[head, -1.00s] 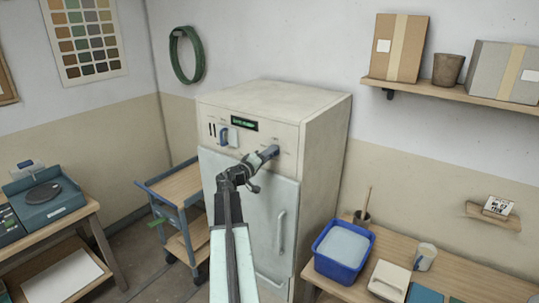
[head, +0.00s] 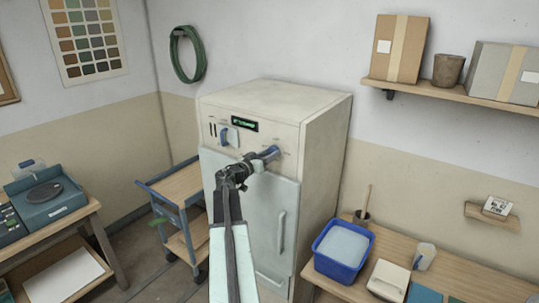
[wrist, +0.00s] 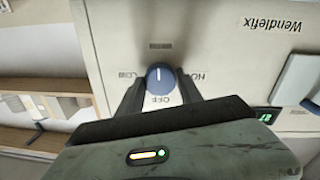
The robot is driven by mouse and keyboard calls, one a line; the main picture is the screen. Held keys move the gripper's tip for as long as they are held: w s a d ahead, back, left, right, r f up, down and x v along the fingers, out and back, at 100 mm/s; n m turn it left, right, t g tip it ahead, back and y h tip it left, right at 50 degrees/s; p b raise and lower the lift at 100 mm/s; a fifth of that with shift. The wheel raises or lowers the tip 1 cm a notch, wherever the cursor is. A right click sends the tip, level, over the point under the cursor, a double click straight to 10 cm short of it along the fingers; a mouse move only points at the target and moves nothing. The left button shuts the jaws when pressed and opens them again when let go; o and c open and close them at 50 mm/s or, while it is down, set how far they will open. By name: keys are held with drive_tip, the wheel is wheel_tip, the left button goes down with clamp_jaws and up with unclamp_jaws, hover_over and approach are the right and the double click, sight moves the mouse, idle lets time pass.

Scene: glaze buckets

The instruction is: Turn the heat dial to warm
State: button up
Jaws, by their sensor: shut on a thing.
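The heat dial (wrist: 160,77) is a round blue knob on the cream front panel, with a white pointer mark. In the wrist view the panel appears upside down. The pointer is toward the top of that picture, at a small label too blurred to read. OFF is printed below the knob, with labels left and right partly covered by the fingers. My gripper (wrist: 160,90) has one dark finger on each side of the knob and is shut on it. In the head view my gripper (head: 262,160) is at the panel's upper right and the dial is partly hidden.
The cream cabinet (head: 325,150) has a lit green display (head: 245,124) and another blue-and-white control (head: 228,137) left of the dial. A blue-framed cart (head: 180,185) stands to its left. A bench with a blue tub (head: 342,270) is at the right.

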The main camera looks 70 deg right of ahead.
drive_tip(key=shift+s+m, duration=0.1)
drive_tip(key=shift+m, duration=0.4)
drive_tip(key=o, duration=1.4)
drive_tip(key=shift+c, duration=0.2)
drive_tip(key=shift+a, duration=0.1)
drive_tip(key=v, duration=0.7)
drive_tip(key=shift+a, duration=0.25)
drive_tip(key=shift+r, duration=0.1)
